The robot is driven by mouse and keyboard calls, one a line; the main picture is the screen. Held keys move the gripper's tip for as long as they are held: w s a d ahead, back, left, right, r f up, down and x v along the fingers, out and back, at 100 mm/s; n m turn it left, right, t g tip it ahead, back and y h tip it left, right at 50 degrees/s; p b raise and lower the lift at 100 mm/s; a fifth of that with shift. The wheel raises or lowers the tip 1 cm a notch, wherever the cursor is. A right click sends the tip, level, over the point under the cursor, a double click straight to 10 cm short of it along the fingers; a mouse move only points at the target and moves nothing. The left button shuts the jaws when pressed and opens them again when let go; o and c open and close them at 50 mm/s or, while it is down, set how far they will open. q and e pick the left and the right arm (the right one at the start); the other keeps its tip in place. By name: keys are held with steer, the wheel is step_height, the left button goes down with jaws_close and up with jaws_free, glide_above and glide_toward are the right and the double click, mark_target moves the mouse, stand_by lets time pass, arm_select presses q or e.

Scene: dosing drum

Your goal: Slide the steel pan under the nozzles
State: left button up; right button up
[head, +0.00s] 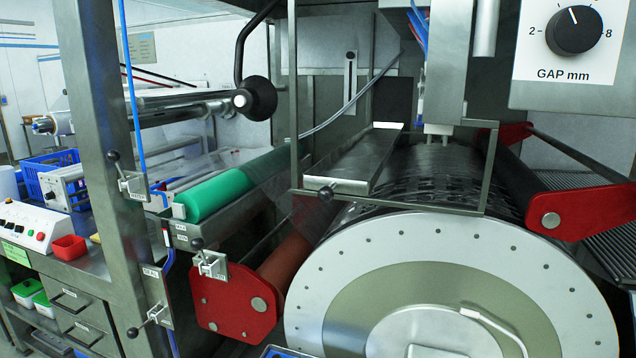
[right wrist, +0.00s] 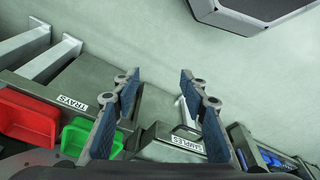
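The steel pan (head: 365,165) is a long, narrow metal tray over the left upper part of the perforated drum (head: 440,185). A dark round knob (head: 325,193) is at its near end. The pale nozzles (head: 440,130) hang under a steel housing, to the right of the pan and apart from it. Neither gripper shows in the head view. In the right wrist view my right gripper (right wrist: 158,82) is open and empty, its two blue-padded fingers apart above a grey bench, away from the pan. My left gripper is not in view.
A steel frame (head: 294,100) and posts stand around the drum. Red brackets (head: 240,305) flank it. A green roller (head: 215,192) lies to the left. In the right wrist view, a red bin (right wrist: 28,118) and a green bin (right wrist: 90,135) sit left of the fingers.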

steer(key=w+a+r+t+p, duration=0.15)
steer(key=w+r, duration=0.35)
steer(key=r, duration=0.7)
steer(key=w+a+r+t+p, duration=0.1)
steer(key=w+a+r, duration=0.3)
steer(key=r, duration=0.8)
steer(key=m+t+h, duration=0.2)
steer(key=t+h, duration=0.4)
steer(key=t, duration=0.6)
glide_toward(328, 191)
steer(key=w, duration=0.1)
steer(key=w+f, duration=0.1)
steer(key=w, duration=0.3)
steer(key=shift+d+f+p, duration=0.3)
steer(key=shift+d+f, duration=0.05)
steer(key=shift+d, duration=0.05)
steer(key=shift+w+r, duration=0.1)
steer(key=shift+r, duration=0.25)
steer(key=shift+w+d+r+p, duration=0.15)
steer(key=shift+w+d+p, duration=0.05)
steer(key=shift+w+p, duration=0.1)
steer(key=p+x, duration=0.2)
steer(key=x, duration=0.4)
steer(key=shift+w+p, duration=0.3)
steer(key=shift+w, duration=0.1)
steer(key=shift+c, duration=0.4)
